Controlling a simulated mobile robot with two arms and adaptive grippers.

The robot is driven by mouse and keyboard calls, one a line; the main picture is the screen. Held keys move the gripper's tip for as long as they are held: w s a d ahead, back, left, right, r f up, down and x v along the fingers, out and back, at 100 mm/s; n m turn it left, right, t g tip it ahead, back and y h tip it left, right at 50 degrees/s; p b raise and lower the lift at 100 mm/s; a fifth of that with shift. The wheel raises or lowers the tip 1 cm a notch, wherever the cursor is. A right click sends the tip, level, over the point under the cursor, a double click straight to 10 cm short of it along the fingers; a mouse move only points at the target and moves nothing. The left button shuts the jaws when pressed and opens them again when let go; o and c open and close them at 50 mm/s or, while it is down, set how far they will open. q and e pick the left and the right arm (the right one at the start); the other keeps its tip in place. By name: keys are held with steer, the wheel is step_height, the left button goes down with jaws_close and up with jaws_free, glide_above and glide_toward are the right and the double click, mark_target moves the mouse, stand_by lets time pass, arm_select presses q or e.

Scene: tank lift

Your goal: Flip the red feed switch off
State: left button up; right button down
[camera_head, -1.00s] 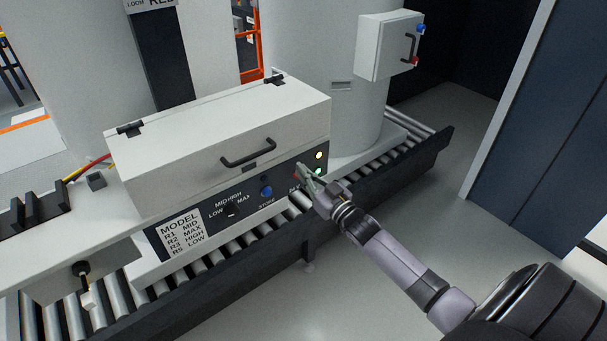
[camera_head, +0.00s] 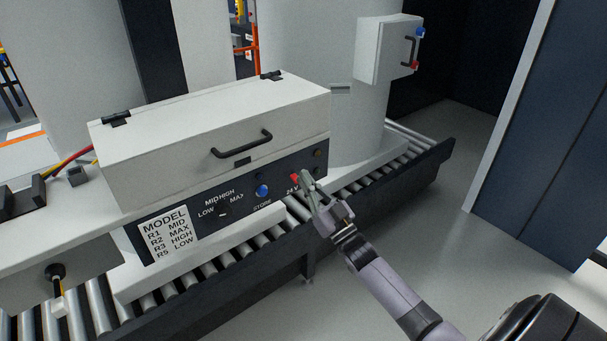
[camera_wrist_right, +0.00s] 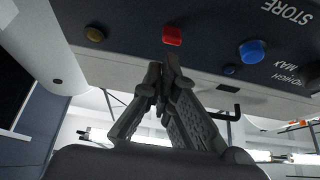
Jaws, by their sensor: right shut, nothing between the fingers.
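The red switch (camera_head: 294,178) is on the dark front panel of the white box, beside the "24 V" label. It also shows in the right wrist view as a small red block (camera_wrist_right: 172,36). My right gripper (camera_head: 306,178) is at the panel, just right of the red switch. Its fingers (camera_wrist_right: 170,68) are shut with nothing between them, and their tips are close to the red switch. I cannot tell whether they touch it. The two lamps right of the switch, an amber one (camera_head: 318,153) and one below it (camera_head: 317,170), look dark. My left gripper is not in view.
The panel also holds a blue STORE button (camera_head: 262,191) and a black selector knob (camera_head: 224,209). The box lid (camera_head: 205,130) is closed. A roller conveyor (camera_head: 245,255) runs below. A small cabinet (camera_head: 385,48) is mounted on the white tank. Open floor lies at right.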

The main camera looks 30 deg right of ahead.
steer(key=v, duration=1.1)
steer(key=shift+f, duration=0.1)
step_height(320, 180, down, 20)
steer(key=s+a+m+g+h, duration=0.1)
steer(key=s+g+h, duration=0.1)
steer(key=g, duration=0.4)
steer(key=s+a+f+g+p, duration=0.1)
steer(key=s+a+f+g, duration=0.2)
steer(key=f, duration=0.5)
steer(key=s+a+f+g, duration=0.1)
steer(key=s+f+g, duration=0.2)
steer(key=s+f, duration=0.45)
steer(key=s+a+f+g, duration=0.3)
steer(key=s+f, duration=0.3)
steer(key=s, duration=0.3)
steer(key=s+a+f+n+g, duration=0.1)
steer(key=s+a+f+g, duration=0.2)
steer(key=s+f, duration=0.3)
steer(key=s+a+f+n+g, duration=0.1)
steer(key=s+a+f+g, duration=0.3)
steer(key=s, duration=0.9)
step_height(320, 180, down, 2)
steer(key=shift+s+f+g+p, duration=0.2)
steer(key=shift+s+g+p, duration=0.1)
steer(key=shift+p, duration=0.1)
